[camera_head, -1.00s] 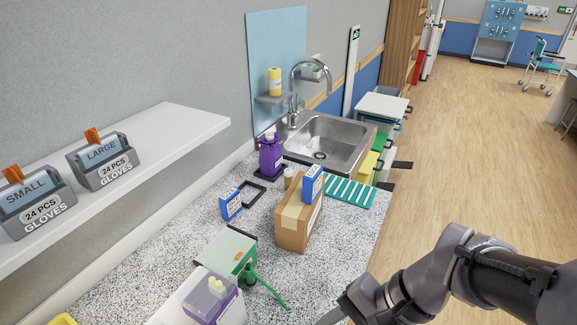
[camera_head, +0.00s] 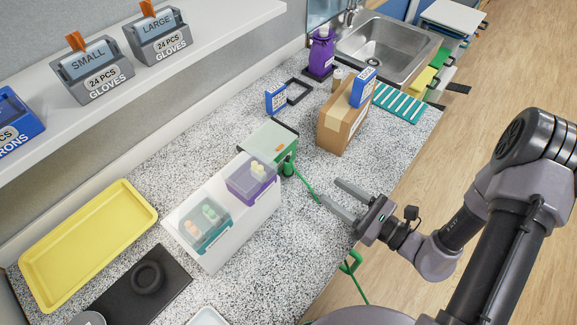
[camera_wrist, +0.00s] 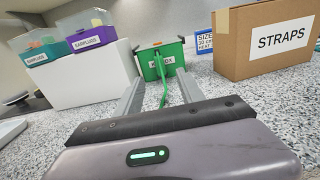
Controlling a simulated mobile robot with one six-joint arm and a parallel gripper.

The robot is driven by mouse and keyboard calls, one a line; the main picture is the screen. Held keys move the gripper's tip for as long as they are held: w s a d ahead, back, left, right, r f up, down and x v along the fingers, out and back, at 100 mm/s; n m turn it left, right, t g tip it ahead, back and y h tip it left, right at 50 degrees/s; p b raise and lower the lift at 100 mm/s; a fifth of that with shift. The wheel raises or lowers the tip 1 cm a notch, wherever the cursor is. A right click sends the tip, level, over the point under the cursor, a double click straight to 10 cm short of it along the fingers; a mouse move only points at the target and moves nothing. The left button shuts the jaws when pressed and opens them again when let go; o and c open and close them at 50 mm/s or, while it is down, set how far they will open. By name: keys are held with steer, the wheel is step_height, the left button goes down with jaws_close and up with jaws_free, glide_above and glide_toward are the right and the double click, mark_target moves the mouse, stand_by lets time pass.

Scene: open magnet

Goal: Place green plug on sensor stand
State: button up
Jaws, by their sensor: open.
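A green box (camera_head: 268,145) with a pale top stands on the speckled counter. A green plug (camera_head: 288,166) appears to sit at its front face, with a green cord running from it toward my gripper. In the wrist view, the plug (camera_wrist: 165,60) shows on the box front, ahead of my fingers, and the cord runs down between them. My gripper (camera_head: 332,192) is open and empty, low over the counter, with its fingers (camera_wrist: 160,82) pointing at the box and still apart from the plug. I cannot tell which thing is the sensor stand.
A white block (camera_head: 225,235) carrying two earplug boxes stands left of the green box. A cardboard STRAPS box (camera_head: 330,130) stands to its right. A yellow tray (camera_head: 75,255) and a black mat (camera_head: 100,310) with a black ring (camera_head: 148,277) lie left. The cord loops over the counter's edge.

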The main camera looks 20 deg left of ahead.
steer(key=b, duration=0.1)
glide_toward(291, 165)
steer(key=x, duration=0.4)
steer(key=shift+w, duration=0.15)
steer(key=b+x, duration=0.1)
steer(key=x, duration=0.4)
steer(key=shift+a+f, duration=0.1)
steer(key=shift+a, duration=0.05)
jaws_close()
